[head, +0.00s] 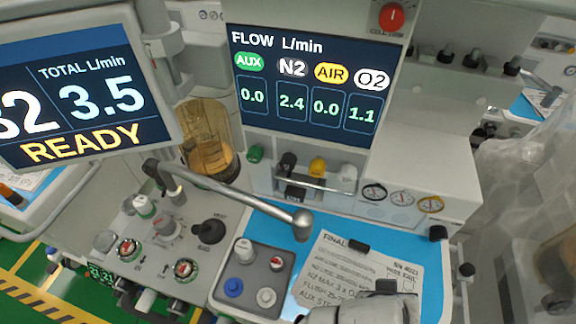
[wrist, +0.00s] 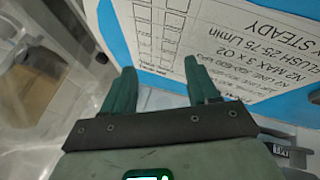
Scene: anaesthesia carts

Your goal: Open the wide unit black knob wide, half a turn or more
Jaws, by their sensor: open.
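In the head view a row of flow knobs sits below the wide FLOW screen (head: 300,85). The black knob (head: 288,162) is second from the left, between a green knob (head: 255,153) and a yellow knob (head: 317,165). A white knob (head: 348,172) is at the right end. The screen reads N2 2.4 and O2 1.1, with AUX and AIR at 0.0. In the wrist view my gripper (wrist: 160,78) is open and empty, its two dark green fingers apart over the blue mat and paper sheet. The black knob is not in the wrist view.
A metal guard bar (head: 315,184) runs in front of the knobs. A metal arm with a round end (head: 302,222) reaches across the worktop. A printed sheet (head: 350,275) lies on the blue mat. A grey tray (head: 228,290) with several caps stands to its left.

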